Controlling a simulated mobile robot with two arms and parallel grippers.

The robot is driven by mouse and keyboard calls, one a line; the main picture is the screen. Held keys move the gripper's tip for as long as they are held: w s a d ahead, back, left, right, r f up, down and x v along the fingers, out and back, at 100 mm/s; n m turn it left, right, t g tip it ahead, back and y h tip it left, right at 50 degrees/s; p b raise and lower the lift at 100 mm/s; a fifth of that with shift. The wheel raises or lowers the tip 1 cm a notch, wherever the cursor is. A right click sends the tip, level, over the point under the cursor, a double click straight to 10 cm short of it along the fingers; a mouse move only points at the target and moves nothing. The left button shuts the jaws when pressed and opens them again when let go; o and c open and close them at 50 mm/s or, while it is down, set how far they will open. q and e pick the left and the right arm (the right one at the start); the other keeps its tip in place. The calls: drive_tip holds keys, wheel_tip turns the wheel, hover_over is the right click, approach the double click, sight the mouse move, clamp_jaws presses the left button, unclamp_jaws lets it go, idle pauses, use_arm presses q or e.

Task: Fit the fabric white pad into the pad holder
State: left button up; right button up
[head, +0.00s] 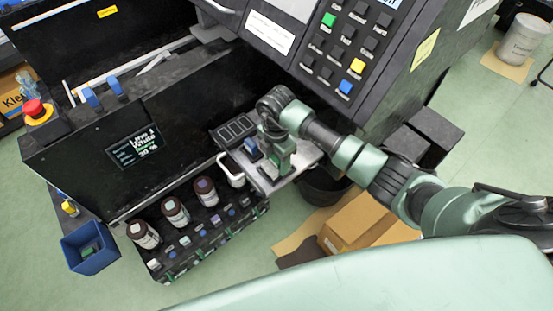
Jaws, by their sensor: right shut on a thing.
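My right gripper (280,165) points down over a pale grey tray (298,178) at the front of the black machine. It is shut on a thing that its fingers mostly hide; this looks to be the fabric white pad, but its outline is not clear. A dark frame with several slots (235,130) lies just left of the gripper. I cannot tell for sure whether this frame is the pad holder. A small blue piece (251,148) is between the frame and the gripper. My left gripper is not in view.
Several ink bottles (175,210) stand on a low rack left of the tray. A white-handled item (232,172) sits by the tray. The keypad panel (345,45) rises behind my right arm. A blue bin (90,247) and a cardboard box (365,220) are lower down.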

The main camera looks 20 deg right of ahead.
drive_tip(key=shift+f, duration=0.15)
idle(0.3)
drive_tip(key=shift+f+b, duration=0.35)
drive_tip(key=shift+f, duration=0.05)
drive_tip(key=o, duration=1.4)
wheel_tip(320, 180, up, 8)
drive_tip(key=p, duration=0.7)
